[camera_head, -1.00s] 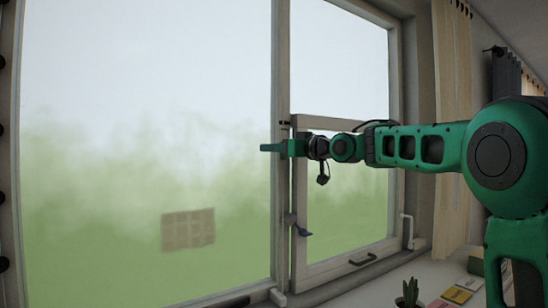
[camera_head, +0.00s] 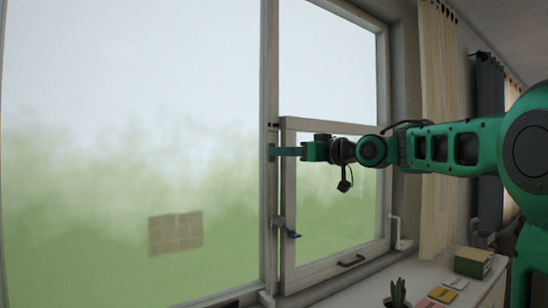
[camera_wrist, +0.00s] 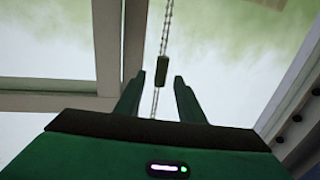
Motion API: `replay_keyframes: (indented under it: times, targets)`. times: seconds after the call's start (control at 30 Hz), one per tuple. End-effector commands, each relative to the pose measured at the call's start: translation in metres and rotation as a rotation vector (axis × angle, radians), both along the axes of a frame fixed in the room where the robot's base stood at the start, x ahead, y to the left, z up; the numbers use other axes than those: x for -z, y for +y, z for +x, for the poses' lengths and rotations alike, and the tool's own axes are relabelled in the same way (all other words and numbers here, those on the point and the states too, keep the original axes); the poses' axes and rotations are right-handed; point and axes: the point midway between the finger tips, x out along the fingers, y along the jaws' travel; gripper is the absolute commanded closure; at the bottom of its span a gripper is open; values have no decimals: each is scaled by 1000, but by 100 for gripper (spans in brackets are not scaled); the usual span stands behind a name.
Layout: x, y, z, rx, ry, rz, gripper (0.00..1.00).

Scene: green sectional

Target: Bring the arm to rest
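My arm (camera_head: 440,147) is green and stretches level from the right edge across the window in the head view. My gripper (camera_head: 272,151) is at its left end, in front of the upright post between the panes. In the wrist view, the two fingers of my gripper (camera_wrist: 158,90) stand apart, so it is open. A thin beaded cord with a small dark green piece (camera_wrist: 162,70) shows between and beyond the fingertips. It does not appear gripped, and its distance is unclear.
A cactus (camera_head: 398,295), cards (camera_head: 442,294) and a box (camera_head: 473,262) are on the sill at lower right. Beige curtains (camera_head: 437,130) hang at right.

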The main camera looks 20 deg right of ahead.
Motion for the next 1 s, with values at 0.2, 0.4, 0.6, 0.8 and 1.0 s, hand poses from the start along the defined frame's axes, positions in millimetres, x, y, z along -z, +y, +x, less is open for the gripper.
replay_keyframes:
  times: [0.2, 0.4, 0.6, 0.8, 1.0]
  targets:
    - [0, -5, -9, 0, 0, 0, 64]
    - [0, -5, -9, 0, 0, 0, 64]
    - [1, -5, -9, 1, 1, 0, 64]
    - [42, -23, -14, 78, 117, -28, 64]
    - [149, -72, -51, 264, 421, -73, 64]
